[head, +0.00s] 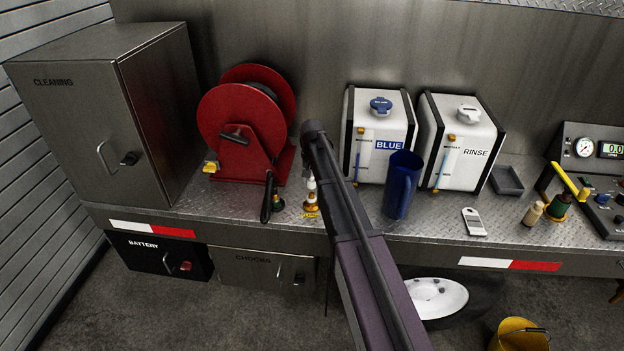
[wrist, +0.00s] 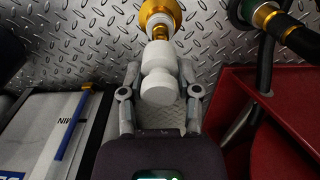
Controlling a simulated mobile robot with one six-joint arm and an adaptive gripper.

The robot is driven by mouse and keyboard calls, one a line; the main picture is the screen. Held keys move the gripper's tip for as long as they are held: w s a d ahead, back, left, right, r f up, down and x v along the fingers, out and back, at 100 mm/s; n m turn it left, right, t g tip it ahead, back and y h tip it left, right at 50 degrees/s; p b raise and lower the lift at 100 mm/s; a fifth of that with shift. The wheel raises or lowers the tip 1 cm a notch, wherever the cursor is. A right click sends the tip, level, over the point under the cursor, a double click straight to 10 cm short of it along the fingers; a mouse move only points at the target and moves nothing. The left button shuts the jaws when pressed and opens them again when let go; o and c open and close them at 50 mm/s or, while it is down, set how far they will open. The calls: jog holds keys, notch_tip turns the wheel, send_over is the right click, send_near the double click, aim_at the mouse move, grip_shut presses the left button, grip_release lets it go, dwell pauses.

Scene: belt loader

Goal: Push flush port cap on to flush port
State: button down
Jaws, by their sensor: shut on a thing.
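The flush port cap (wrist: 160,88) is white, with a narrow waist, and sits between the two grey fingers of my gripper (wrist: 160,68) in the wrist view. My gripper is shut on it. The brass flush port (wrist: 159,14) lies straight beyond the cap, in line with it. The cap's far end overlaps the port in this view, so I cannot tell how far it is seated. In the head view the white cap (head: 311,184) is upright, directly above the brass port (head: 311,203) on the deck. My arm hides most of the gripper there.
A red hose reel (head: 247,125) stands left of the port, its black hose nozzle (head: 267,197) hanging close by. The BLUE tank (head: 372,165) and a blue jug (head: 402,185) stand to the right. The RINSE tank (head: 462,150) is further right. Bare deck lies around the port.

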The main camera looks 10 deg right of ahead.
jog(key=shift+f+b, duration=0.7)
jog(key=shift+f, duration=0.25)
jog(key=shift+f+b, duration=1.65)
dwell(0.3)
jog(key=shift+c, duration=1.2)
grip_release()
jog(key=shift+a, duration=0.1)
jog(key=shift+r, duration=0.2)
notch_tip(320, 180, up, 9)
jog(key=p, duration=0.9)
